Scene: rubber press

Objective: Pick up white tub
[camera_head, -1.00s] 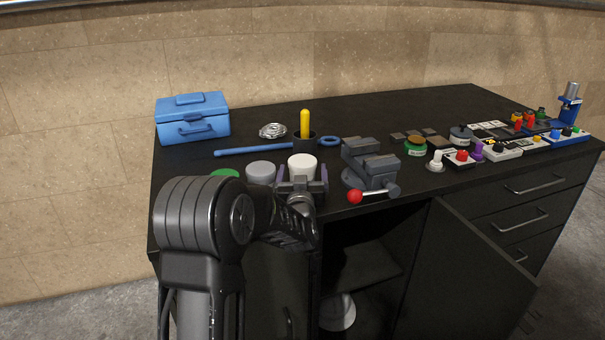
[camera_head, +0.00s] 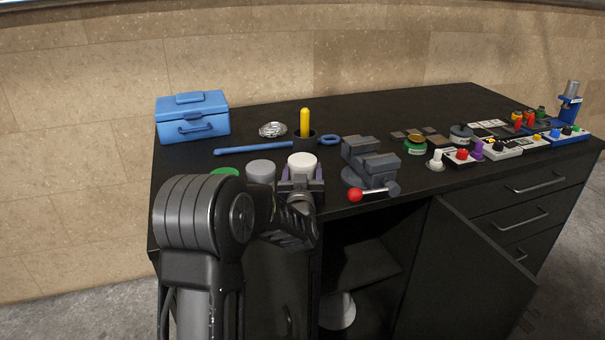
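The white tub (camera_head: 302,161) stands near the front edge of the dark bench, its pale round lid facing up. My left gripper (camera_head: 302,180) reaches in from the front, with one finger on each side of the tub. The fingers look closed against its sides, though its lower part is hidden behind the gripper. The tub looks upright and at bench height. My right gripper is not in view.
A grey-lidded tub (camera_head: 261,170) and a green-lidded tub (camera_head: 225,172) stand close to the left. A vise (camera_head: 369,162) with a red-knobbed handle is to the right. A dark cup (camera_head: 305,143) with a yellow-handled tool stands behind. A cabinet door (camera_head: 455,275) hangs open below.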

